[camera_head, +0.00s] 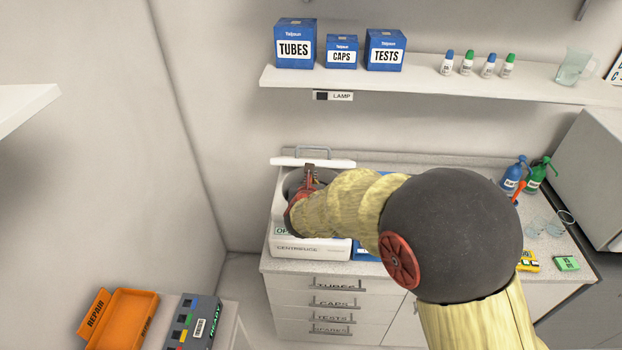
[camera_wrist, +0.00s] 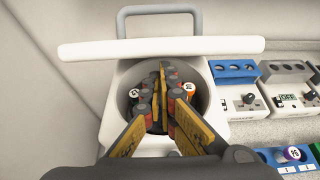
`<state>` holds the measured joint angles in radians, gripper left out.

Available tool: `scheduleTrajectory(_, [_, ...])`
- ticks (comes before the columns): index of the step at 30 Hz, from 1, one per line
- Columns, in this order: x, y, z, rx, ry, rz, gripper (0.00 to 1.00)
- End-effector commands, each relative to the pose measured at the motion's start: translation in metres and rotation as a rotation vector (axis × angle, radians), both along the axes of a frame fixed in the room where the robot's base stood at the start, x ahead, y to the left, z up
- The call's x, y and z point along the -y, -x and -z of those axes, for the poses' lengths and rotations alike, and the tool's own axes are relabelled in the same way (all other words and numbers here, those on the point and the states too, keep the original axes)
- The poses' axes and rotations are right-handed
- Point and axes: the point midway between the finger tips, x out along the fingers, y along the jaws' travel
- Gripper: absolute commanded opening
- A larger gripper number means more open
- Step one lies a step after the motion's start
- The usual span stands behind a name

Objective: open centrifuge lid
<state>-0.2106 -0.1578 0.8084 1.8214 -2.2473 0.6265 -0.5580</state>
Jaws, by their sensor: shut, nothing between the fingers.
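The white centrifuge (camera_head: 312,247) stands on the counter, its label on the front. Its lid (camera_head: 288,161) is raised at the back and seen nearly edge-on, with a grey handle (camera_head: 314,150) above it. The bowl is uncovered. In the wrist view the lid (camera_wrist: 100,50) shows as a white bar behind the open bowl, and the handle (camera_wrist: 160,12) stands above it. My gripper (camera_wrist: 161,78) is shut and empty, over the bowl and in front of the lid. Round-topped tubes (camera_wrist: 188,88) show on both sides of my fingers. My arm hides part of the centrifuge in the head view.
Blue and white devices (camera_wrist: 238,85) stand right of the centrifuge. Spray bottles (camera_head: 514,174) are farther right on the counter. A shelf (camera_head: 420,88) with boxes and small bottles runs above. An orange tray (camera_head: 130,315) lies at the lower left. A wall is close on the left.

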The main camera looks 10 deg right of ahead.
Motion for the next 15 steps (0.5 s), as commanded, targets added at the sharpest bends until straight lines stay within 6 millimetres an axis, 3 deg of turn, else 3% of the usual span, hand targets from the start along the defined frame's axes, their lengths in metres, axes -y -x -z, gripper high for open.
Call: scheduleTrajectory(15, [0.005, -0.015, -0.031, -0.099, -0.032, 0.001, 0.00])
